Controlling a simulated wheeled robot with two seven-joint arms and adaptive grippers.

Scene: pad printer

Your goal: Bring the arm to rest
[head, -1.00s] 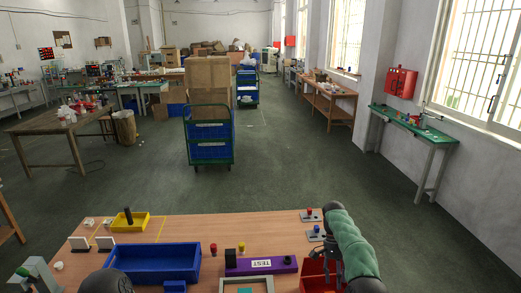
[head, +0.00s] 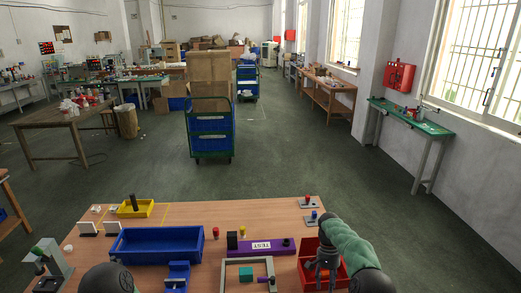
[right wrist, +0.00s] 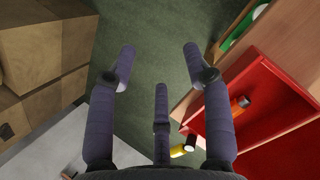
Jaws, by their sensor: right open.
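My right arm (head: 352,248) comes in at the lower right of the head view with a green sleeve. Its gripper (head: 322,262) is over the red bin (head: 306,278) at the right end of the workbench and hides part of it. In the right wrist view the fingers of this gripper (right wrist: 160,75) are spread apart with nothing between them. The red bin (right wrist: 265,85) lies to their right there, with an orange and black piece (right wrist: 240,103) in it. A black rounded part of my left arm (head: 107,278) shows at the bottom; the left gripper is not visible.
The workbench (head: 265,215) holds a blue bin (head: 155,246), a yellow tray (head: 133,209), a purple TEST block (head: 265,246) and a grey frame with a teal block (head: 246,274). Red and blue knobs stand at the right edge. A cart with boxes (head: 210,125) stands beyond on open floor.

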